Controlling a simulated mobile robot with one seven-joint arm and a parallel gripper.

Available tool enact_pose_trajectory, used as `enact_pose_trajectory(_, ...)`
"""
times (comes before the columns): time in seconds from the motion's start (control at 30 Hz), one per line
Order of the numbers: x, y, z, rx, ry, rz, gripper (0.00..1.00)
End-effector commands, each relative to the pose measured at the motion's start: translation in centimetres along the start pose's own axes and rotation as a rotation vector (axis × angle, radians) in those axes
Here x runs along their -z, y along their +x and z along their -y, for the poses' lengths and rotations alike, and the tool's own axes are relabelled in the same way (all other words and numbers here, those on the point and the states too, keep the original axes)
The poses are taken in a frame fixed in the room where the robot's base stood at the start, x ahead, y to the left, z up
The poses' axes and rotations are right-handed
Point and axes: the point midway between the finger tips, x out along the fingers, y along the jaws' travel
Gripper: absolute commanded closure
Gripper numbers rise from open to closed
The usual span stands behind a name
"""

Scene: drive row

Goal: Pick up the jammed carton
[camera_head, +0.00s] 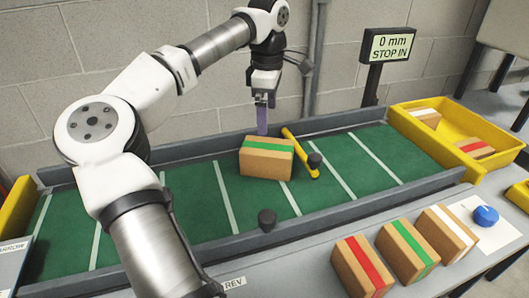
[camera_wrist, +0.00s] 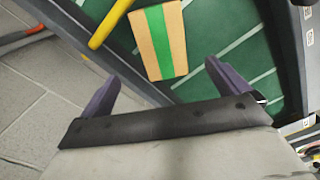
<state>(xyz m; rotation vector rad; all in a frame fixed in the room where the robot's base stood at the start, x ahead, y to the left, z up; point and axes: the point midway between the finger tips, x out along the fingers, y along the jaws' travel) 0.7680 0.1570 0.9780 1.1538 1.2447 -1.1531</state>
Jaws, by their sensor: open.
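The jammed carton (camera_head: 266,160) is a brown box with a green stripe. It sits on the green conveyor belt (camera_head: 196,178), against or very near a yellow bar (camera_head: 300,154); I cannot tell if they touch. My gripper (camera_head: 262,118) points down just behind and above the carton, toward the belt's back rail. In the wrist view the carton (camera_wrist: 160,42) lies ahead of the two purple fingers (camera_wrist: 158,88), which are spread apart with nothing between them. The carton's underside is hidden.
A yellow bin (camera_head: 443,135) with cartons is at the right end. Red, green and white striped cartons (camera_head: 362,265) stand in front. A sign (camera_head: 388,46) reads "0 mm STOP IN". The belt's left part is clear.

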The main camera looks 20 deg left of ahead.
Motion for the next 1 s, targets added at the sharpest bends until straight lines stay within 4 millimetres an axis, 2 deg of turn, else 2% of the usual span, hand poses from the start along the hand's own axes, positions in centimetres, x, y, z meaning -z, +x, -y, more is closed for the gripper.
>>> enact_pose_trajectory(0.1, 0.0, 2.6, 0.1, 0.004, 0.002, 0.002, 0.0)
enact_pose_trajectory(0.3, 0.0, 6.1, 0.1, 0.003, 0.001, 0.002, 0.0)
enact_pose_trajectory(0.63, -0.1, 8.4, 0.2, 0.002, 0.001, 0.002, 0.0)
enact_pose_trajectory(0.9, -0.1, 12.2, 0.4, 0.002, 0.002, 0.002, 0.0)
enact_pose_trajectory(1.0, -0.2, 12.7, 0.4, 0.0, 0.002, 0.002, 0.0)
